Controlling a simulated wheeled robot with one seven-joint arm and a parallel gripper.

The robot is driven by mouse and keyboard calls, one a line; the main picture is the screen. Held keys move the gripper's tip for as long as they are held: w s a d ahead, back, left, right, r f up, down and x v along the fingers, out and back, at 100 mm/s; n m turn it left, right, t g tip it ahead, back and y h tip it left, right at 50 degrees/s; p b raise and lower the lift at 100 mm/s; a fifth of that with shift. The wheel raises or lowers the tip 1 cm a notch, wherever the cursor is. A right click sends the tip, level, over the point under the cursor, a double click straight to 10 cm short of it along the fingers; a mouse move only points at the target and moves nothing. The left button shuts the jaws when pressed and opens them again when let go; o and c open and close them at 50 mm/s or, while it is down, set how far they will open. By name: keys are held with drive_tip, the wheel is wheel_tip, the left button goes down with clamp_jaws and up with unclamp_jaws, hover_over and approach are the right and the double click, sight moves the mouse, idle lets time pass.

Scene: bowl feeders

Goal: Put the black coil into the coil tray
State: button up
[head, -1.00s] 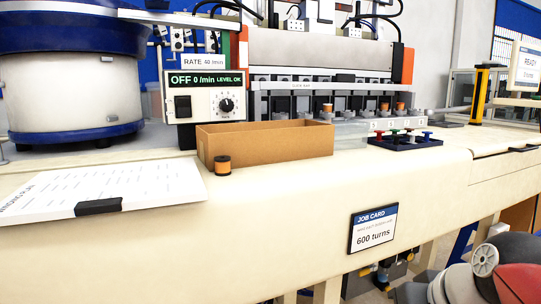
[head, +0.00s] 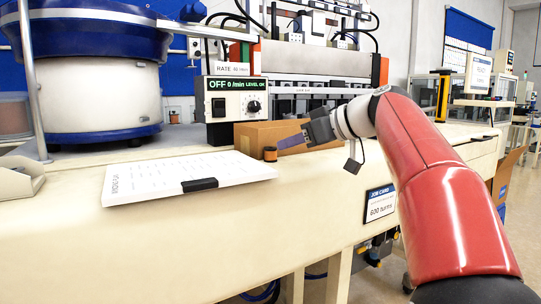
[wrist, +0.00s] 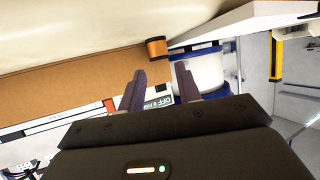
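The coil, a small spool with black ends and a copper-orange winding (head: 270,154), stands upright on the cream bench. It shows in the wrist view (wrist: 157,48), ahead of the fingers. A brown open-topped box (head: 250,134), which may be the coil tray, stands just behind and right of the coil; its wall fills the left of the wrist view (wrist: 70,85). My gripper (head: 284,144) reaches in from the right in front of the box, fingertips a little right of the coil. In the wrist view its two fingers (wrist: 160,77) are apart with nothing between them. The box's inside is hidden.
A white sheet or board with a black clip (head: 180,182) lies left of the coil. A control box reading OFF (head: 235,98) and a large blue-and-white bowl feeder (head: 100,90) stand behind.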

sight(271, 148)
drive_tip(key=x, duration=0.4)
drive_tip(key=shift+w+a+f, duration=0.1)
drive_tip(key=shift+w+a, duration=0.15)
drive_tip(key=c, duration=0.7)
